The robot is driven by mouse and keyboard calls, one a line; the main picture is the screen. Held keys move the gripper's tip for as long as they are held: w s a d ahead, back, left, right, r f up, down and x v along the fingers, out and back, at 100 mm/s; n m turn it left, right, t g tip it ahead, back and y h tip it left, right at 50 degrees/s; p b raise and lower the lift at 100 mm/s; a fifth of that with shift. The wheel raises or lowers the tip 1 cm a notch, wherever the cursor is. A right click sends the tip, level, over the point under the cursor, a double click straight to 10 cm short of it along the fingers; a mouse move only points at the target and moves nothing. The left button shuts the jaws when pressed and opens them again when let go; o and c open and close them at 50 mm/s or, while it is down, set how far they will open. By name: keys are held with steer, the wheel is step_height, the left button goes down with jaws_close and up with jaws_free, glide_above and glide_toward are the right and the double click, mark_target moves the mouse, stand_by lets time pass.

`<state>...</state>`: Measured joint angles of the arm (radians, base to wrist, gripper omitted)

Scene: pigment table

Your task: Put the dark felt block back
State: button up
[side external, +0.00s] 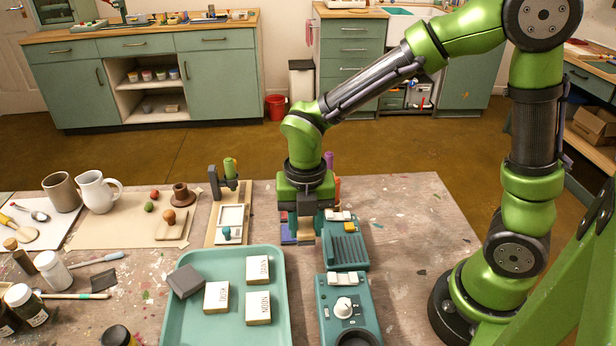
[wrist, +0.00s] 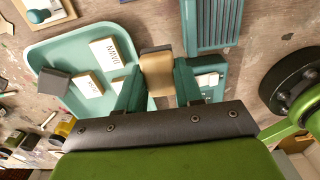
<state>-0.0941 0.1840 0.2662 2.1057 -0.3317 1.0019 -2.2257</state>
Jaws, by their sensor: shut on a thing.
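My gripper (side external: 306,222) points down over the table, just right of the teal tray (side external: 281,300). In the wrist view its two teal fingers (wrist: 160,88) are shut on a tan block with a darker brown end (wrist: 156,64). Part of this block is hidden by the fingers. A dark grey block (side external: 186,281) lies tilted at the tray's left edge, apart from my gripper; it also shows in the wrist view (wrist: 55,84). I cannot tell for sure which of these two is the felt block.
Pale lettered blocks lie in the tray: DAWN (side external: 258,268), NOON (side external: 258,307) and one more (side external: 216,297). Teal devices (side external: 345,250) stand close right of my gripper. A small stand (side external: 226,185) is behind left. Jars and brushes crowd the left; the table's right side is clear.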

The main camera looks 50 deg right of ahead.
mark_target(306, 269)
step_height(306, 269, down, 10)
steer(key=shift+r, duration=0.15)
stand_by(0.4)
steer(key=o, duration=0.7)
